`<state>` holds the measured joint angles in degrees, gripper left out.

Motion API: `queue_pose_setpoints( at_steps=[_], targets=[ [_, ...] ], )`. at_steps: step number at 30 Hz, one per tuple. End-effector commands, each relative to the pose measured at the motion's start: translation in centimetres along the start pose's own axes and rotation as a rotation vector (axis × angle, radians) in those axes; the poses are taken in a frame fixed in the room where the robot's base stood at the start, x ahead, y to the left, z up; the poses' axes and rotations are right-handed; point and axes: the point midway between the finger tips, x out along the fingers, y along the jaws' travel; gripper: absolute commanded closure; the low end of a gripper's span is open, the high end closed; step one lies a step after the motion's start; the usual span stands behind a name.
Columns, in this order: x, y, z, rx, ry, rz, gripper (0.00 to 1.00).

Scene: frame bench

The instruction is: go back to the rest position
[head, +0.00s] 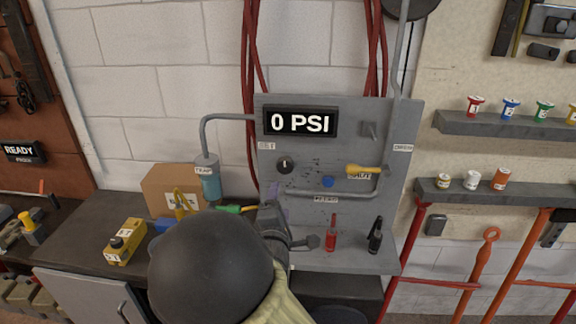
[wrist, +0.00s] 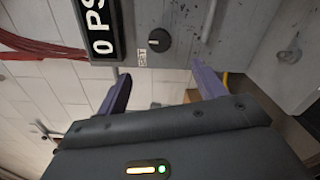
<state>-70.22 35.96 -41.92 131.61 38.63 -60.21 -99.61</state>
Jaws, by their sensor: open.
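My gripper (head: 277,205) is in front of the lower left of the grey panel (head: 345,245), partly hidden behind my dark arm in the head view. In the wrist view my gripper (wrist: 163,85) has its two purple fingers spread apart with nothing between them. The black round knob (wrist: 160,40) on the panel shows beyond the fingers, apart from them. The same knob (head: 285,165) is above the gripper in the head view. The display (head: 300,122) reads 0 PSI.
A yellow lever (head: 367,169) lies horizontal at the SHUT label. A pipe and the blue-grey trap (head: 209,183) stand left of the panel, near a cardboard box (head: 163,190). A yellow button box (head: 124,243) is on the bench. Shelves (head: 500,124) with small items hang at right.

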Motion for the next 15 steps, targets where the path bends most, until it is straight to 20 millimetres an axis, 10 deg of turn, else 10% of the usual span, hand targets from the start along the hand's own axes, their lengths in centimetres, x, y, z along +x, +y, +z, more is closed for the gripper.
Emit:
queue_pose_setpoints(
  at_steps=[15],
  targets=[
    [-1.0, -9.4, 6.6, 0.624, -0.052, -0.531, 0.31]
  ],
)
